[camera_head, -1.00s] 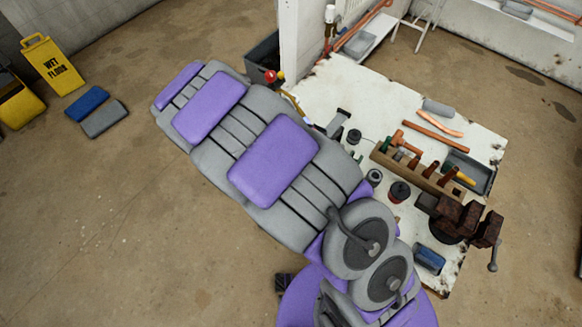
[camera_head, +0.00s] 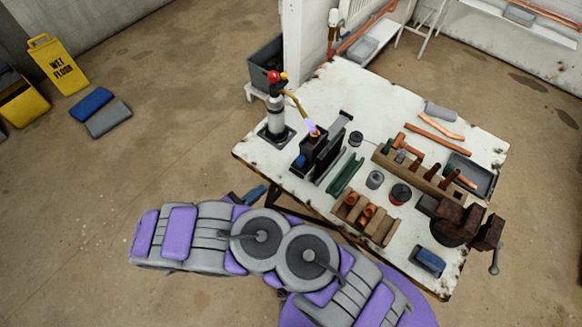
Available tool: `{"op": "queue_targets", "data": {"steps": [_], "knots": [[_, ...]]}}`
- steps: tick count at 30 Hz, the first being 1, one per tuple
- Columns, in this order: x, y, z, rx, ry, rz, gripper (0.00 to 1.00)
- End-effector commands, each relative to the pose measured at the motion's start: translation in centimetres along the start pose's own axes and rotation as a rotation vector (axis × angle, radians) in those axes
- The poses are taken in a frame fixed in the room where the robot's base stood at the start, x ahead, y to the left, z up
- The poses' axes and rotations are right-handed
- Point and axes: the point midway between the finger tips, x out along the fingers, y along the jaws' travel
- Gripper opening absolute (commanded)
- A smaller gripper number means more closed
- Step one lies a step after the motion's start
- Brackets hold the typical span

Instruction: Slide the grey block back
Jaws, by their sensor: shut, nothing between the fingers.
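Several grey pieces could be the grey block; I cannot tell which is meant. One grey block (camera_head: 108,119) lies on the floor beside a blue block (camera_head: 91,103). A small grey piece (camera_head: 440,111) lies at the back of the white workbench (camera_head: 390,97). Dark grey upright plates (camera_head: 328,158) stand near the bench's left side, beside a dark block (camera_head: 311,145) with a torch flame at its top. My grey and purple arm crosses the lower part of the view. I cannot make out my gripper's fingers; the arm's end is hidden or out of sight.
A lit gas torch (camera_head: 276,115) stands at the bench's left. A wooden rack (camera_head: 366,217) with copper fittings, a green channel (camera_head: 345,174), a tool holder (camera_head: 417,172) and a rusty vise (camera_head: 458,219) crowd the bench. A yellow wet-floor sign (camera_head: 57,63) stands left. The middle-left floor is clear.

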Motion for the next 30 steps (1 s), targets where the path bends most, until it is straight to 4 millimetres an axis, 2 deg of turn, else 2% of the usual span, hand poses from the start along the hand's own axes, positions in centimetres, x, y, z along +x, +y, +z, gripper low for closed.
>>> {"op": "queue_targets", "data": {"steps": [4,8,21,25,30], "knots": [[0.6,0.1,-0.3,-0.003,-0.001,0.006,0.0],[2.4,0.1,-0.4,-0.004,0.002,0.005,0.0],[10.8,0.0,-0.4,-0.004,0.0,0.001,0.0],[12.4,0.1,-0.3,-0.003,0.0,0.003,0.0],[13.5,0.1,-0.3,-0.002,0.0,0.004,0.0]]}}
